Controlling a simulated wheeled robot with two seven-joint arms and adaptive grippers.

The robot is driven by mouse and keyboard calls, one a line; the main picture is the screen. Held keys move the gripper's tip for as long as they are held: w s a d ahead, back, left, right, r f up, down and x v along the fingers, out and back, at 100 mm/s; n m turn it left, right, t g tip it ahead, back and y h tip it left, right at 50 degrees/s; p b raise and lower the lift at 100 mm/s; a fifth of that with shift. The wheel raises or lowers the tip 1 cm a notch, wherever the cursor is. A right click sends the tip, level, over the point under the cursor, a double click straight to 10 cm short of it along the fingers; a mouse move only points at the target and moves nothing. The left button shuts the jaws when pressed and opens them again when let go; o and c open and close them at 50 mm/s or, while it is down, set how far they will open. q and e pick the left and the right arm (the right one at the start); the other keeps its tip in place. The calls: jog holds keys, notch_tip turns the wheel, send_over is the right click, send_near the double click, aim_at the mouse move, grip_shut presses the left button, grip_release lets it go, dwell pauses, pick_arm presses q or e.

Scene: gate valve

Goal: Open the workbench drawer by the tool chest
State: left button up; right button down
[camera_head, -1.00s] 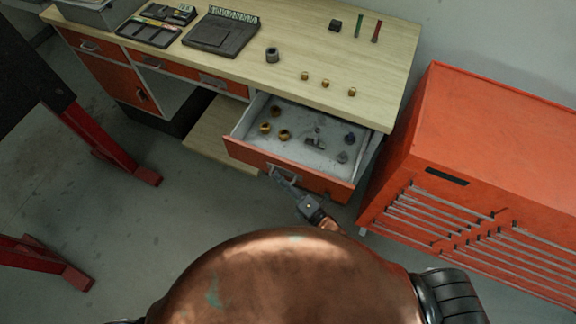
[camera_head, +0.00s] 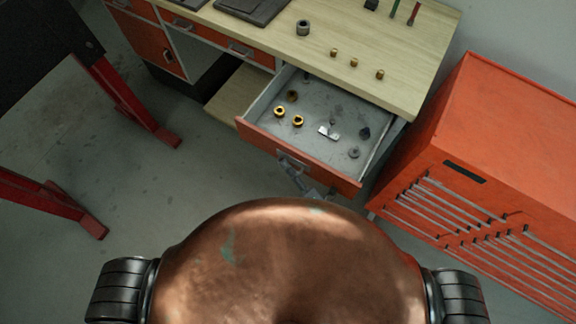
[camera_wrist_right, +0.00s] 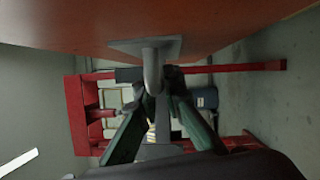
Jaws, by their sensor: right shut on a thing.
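The workbench drawer (camera_head: 262,134) by the tool chest stands open, with its orange front pulled out from the bench. Brass fittings (camera_head: 298,121) and several small grey and metal parts lie inside it. Its handle (camera_head: 292,160) is on the front face; the right wrist view shows the handle (camera_wrist_right: 153,72) close up below the orange panel. My right gripper (camera_head: 300,180) is at the handle, with its fingers (camera_wrist_right: 158,98) shut on it. My body hides most of the right arm in the head view. My left gripper is not in view.
The orange tool chest (camera_head: 500,130) stands right of the drawer. The workbench top (camera_head: 400,60) holds small brass pieces and a dark nut (camera_head: 303,27). A dark table with red legs (camera_head: 125,100) stands at the left. Bare floor lies between.

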jog(key=c, duration=2)
grip_release()
jog(key=shift+c, duration=0.2)
jog(key=shift+d, duration=0.1)
jog(key=v, duration=1.2)
jog(key=shift+f, duration=0.1)
